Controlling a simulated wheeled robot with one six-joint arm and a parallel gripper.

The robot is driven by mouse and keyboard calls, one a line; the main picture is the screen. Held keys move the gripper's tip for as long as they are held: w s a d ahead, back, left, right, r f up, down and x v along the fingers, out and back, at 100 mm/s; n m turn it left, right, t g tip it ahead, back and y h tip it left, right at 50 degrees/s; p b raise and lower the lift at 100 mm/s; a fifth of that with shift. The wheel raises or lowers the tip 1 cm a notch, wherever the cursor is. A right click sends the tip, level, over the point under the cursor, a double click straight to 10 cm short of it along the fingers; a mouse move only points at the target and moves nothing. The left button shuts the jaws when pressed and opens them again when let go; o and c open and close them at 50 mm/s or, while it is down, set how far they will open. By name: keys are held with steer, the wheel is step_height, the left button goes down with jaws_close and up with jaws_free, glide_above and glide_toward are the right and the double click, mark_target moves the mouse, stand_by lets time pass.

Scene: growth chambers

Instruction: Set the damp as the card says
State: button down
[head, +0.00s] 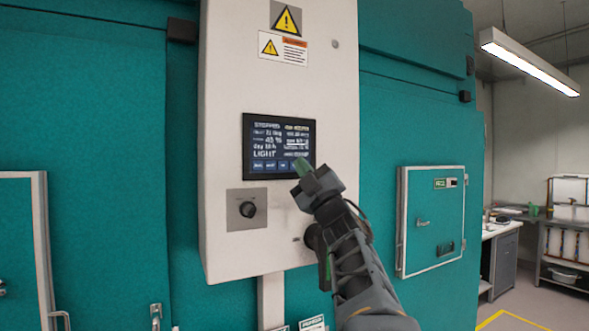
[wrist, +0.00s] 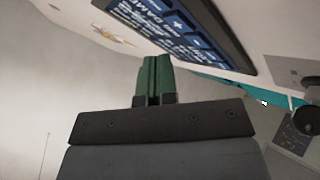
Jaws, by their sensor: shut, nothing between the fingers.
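A dark touch screen (head: 279,146) is set in a white control panel (head: 225,95) on the teal chamber. It shows rows of text, with "STOPPED" and "LIGHT" legible, one value that looks like a percentage, and a row of blue buttons along its lower edge. My gripper (head: 303,168) is shut, its green fingertips in front of the screen's lower right corner. In the wrist view the shut green fingers (wrist: 154,75) point toward the screen (wrist: 185,28), close to its edge; I cannot tell whether they touch. The card cannot be made out.
A black knob (head: 248,209) on a grey plate sits below the screen. Warning labels (head: 283,48) are above it. A small teal door (head: 433,220) with a display stands to the right. A bench (head: 500,230) and shelves are farther right, with open floor before them.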

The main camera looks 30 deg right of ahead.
steer(key=shift+s+a+b, duration=0.15)
steer(key=shift+s+b, duration=0.25)
steer(key=shift+s, duration=0.6)
steer(key=shift+s+a+b, duration=0.15)
steer(key=shift+s+b, duration=0.2)
steer(key=shift+s, duration=0.65)
stand_by(0.9)
steer(key=w+a+f+m+g+h, duration=0.15)
steer(key=f+m+g, duration=0.3)
steer(key=f, duration=0.45)
steer(key=w+a+f+m+g+h, duration=0.1)
steer(key=a+f+m+g+h, duration=0.3)
steer(key=f, duration=0.6)
steer(key=w+a+f+m+g+h, duration=0.2)
steer(key=f+m+g, duration=0.25)
steer(key=f, duration=0.45)
steer(key=s+a+f+g+y, duration=0.2)
steer(key=s+a+f+g, duration=0.2)
steer(key=f, duration=0.6)
steer(key=s+a+f+g+y, duration=0.3)
steer(key=s+a+f+g, duration=0.2)
steer(key=s+a+f, duration=0.3)
step_height(320, 180, down, 3)
steer(key=s, duration=0.2)
steer(key=shift+s+a+f+g+y, duration=0.15)
steer(key=shift+s+g+y, duration=0.15)
steer(key=shift+s+y, duration=0.1)
